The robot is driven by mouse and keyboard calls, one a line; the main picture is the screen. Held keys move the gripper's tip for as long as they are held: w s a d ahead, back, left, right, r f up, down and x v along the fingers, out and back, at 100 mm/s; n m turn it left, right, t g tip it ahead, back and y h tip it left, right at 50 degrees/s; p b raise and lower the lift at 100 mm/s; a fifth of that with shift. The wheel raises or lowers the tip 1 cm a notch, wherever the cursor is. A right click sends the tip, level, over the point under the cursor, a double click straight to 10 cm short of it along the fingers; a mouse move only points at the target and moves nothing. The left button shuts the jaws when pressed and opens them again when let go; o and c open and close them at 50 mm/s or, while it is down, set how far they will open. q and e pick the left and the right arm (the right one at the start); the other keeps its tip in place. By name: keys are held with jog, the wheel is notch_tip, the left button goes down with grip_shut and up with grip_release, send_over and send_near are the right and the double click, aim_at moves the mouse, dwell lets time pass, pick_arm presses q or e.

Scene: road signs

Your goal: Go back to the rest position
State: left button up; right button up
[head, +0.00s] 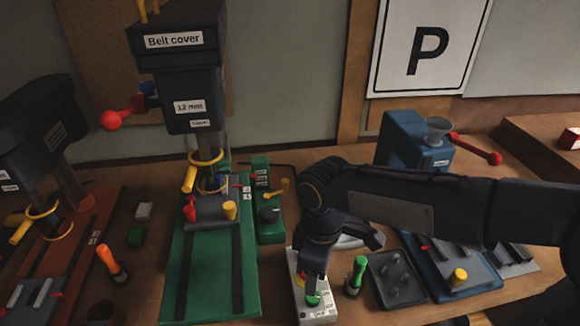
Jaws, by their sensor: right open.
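My right arm reaches in from the right side of the head view. My right gripper (340,262) is open and empty above the front middle of the bench. One finger points down close over a grey control box (318,314) with a green button (312,299); I cannot tell whether it touches. My left gripper is not in view. Part of the control box is hidden behind the gripper.
A green drill press (208,270) labelled "Belt cover" stands left of the gripper. A green screwdriver (357,275), a dark tray (392,280) and a blue machine (412,140) are near my arm. A "P" sign (430,50) hangs behind. An orange screwdriver (111,264) stands left.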

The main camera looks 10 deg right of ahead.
jog(key=s+d+m+t+y, duration=0.3)
jog(key=s+d+m+t, duration=0.3)
jog(key=s+d+m, duration=0.4)
jog(key=s+r+m, duration=0.1)
jog(key=m, duration=0.3)
jog(key=shift+d+m+y, duration=0.3)
jog(key=shift+d, duration=0.1)
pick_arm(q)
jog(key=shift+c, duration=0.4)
pick_arm(e)
jog(key=shift+s, duration=0.1)
